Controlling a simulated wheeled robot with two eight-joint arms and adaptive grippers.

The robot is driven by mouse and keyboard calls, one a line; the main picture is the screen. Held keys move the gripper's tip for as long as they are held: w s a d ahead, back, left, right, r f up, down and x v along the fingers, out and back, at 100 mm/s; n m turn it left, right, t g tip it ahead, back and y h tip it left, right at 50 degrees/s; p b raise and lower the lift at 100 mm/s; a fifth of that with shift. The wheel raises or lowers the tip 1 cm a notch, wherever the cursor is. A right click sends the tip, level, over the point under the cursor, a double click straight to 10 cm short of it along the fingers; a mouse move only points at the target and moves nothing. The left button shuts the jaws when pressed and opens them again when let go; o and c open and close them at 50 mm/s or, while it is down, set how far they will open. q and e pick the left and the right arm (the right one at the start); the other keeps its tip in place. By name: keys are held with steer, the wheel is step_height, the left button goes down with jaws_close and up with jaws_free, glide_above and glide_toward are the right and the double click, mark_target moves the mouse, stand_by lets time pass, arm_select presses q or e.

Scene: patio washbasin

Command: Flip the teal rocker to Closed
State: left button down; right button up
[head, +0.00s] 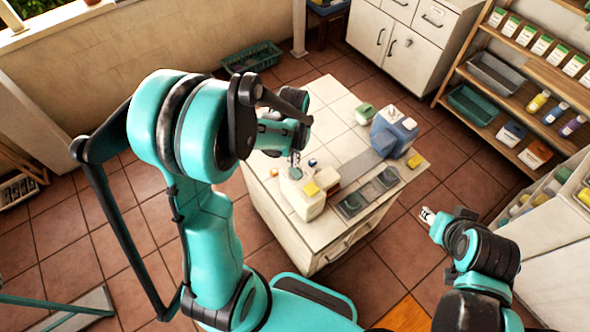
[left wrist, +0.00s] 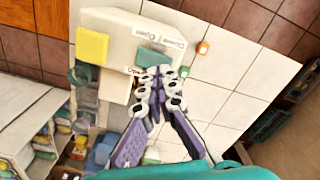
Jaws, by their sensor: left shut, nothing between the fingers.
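The teal rocker (left wrist: 152,58) is on a cream-white housing (left wrist: 112,22) beside a yellow block (left wrist: 92,46). In the head view the left gripper (head: 295,158) points down over the housing (head: 301,198), and the rocker is mostly hidden there. My right gripper (head: 427,215) is off the counter's right side, too small to read.
A small orange-and-white item (left wrist: 203,47) lies near the rocker. Shelves stand at the right. Bare tiles lie beyond the housing.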

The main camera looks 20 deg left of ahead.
mark_target(294, 169)
arm_select(q)
steer(key=shift+f+b, duration=1.4)
steer(key=shift+f, duration=0.1)
stand_by(1.0)
steer(key=shift+r, duration=0.15)
steer(key=shift+r+p, duration=2.6)
steer(key=shift+r, duration=0.85)
